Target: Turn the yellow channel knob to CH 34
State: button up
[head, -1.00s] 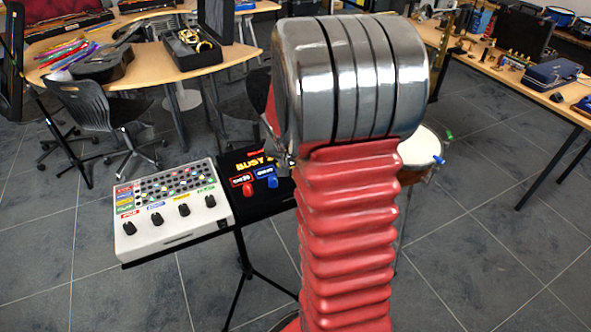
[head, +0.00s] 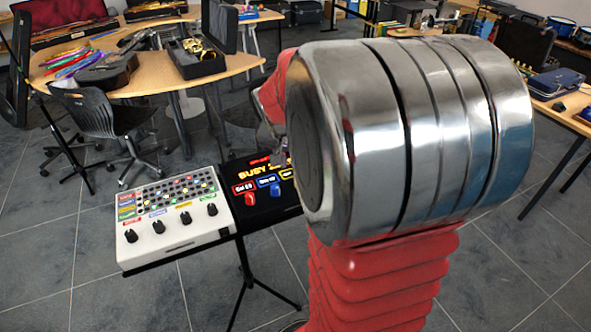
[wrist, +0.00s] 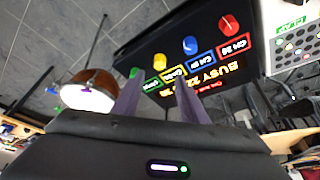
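The black panel (wrist: 135,42) has a row of coloured knobs with outlined labels and a yellow display reading "BUSY" plus digits. The yellow knob (wrist: 161,60) shows in the wrist view between the blue knob (wrist: 190,45) and the green knob (wrist: 135,73). Its yellow-outlined label (wrist: 173,75) is too small to read surely. In the head view, my arm hides the yellow knob; the panel's red knob (head: 249,199) and blue knob (head: 275,188) show. My gripper (wrist: 157,84) is open and empty, its two fingers apart, overlapping the panel's label side in the wrist view.
A white mixer box (head: 160,245) with black knobs stands left of the panel on the same stand (head: 245,285). The red knob (wrist: 231,24) is at the panel's far end in the wrist view. A drum (wrist: 88,92) stands beside the panel's green-knob end.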

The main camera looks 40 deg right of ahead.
jog(key=shift+v, duration=1.75)
jog(key=shift+n, duration=0.3)
jog(key=s+a+r+n+t+y, duration=0.1)
jog(key=s+a+n, duration=0.4)
jog(key=a, duration=0.8)
jog(key=s+a+r+n+t+y, duration=0.2)
jog(key=s+a+n, duration=0.4)
jog(key=a, duration=0.7)
jog(key=shift+s+a+r+y, duration=0.25)
jog(key=shift+s+r+y, duration=0.15)
jog(key=shift+s+r, duration=0.55)
jog(key=shift+s+f, duration=0.15)
jog(key=shift+f, duration=0.05)
